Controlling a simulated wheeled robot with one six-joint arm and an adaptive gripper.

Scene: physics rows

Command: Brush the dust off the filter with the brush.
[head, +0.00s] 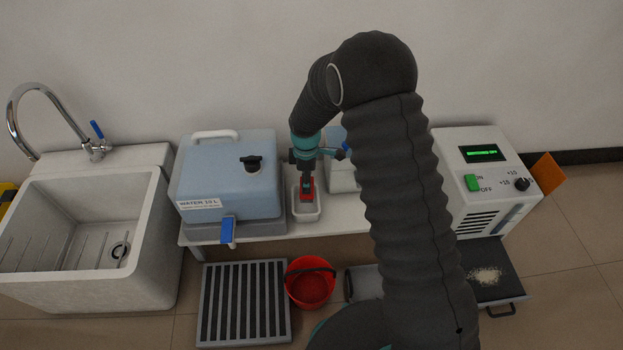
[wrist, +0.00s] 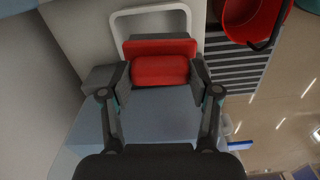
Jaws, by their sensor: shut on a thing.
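My gripper (head: 307,184) points down over the small white tray (head: 306,217) beside the blue water tank. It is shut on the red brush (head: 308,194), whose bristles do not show. In the wrist view the red brush (wrist: 160,70) sits between the two fingers (wrist: 158,74), with the white tray's rim (wrist: 150,12) around it. I cannot tell whether the brush touches the tray's floor. The filter (head: 503,291) is a dark flat panel with a handle, pulled out below the white machine at right. A pale heap of dust (head: 487,275) lies on it, far from my gripper.
The water tank (head: 228,175) stands close left of my gripper, its blue tap (head: 228,230) at the front. A white sink (head: 85,285) is at far left. A slatted grate (head: 245,300) and red bucket (head: 310,284) lie below. The white machine (head: 480,165) stands at right. My arm hides the middle.

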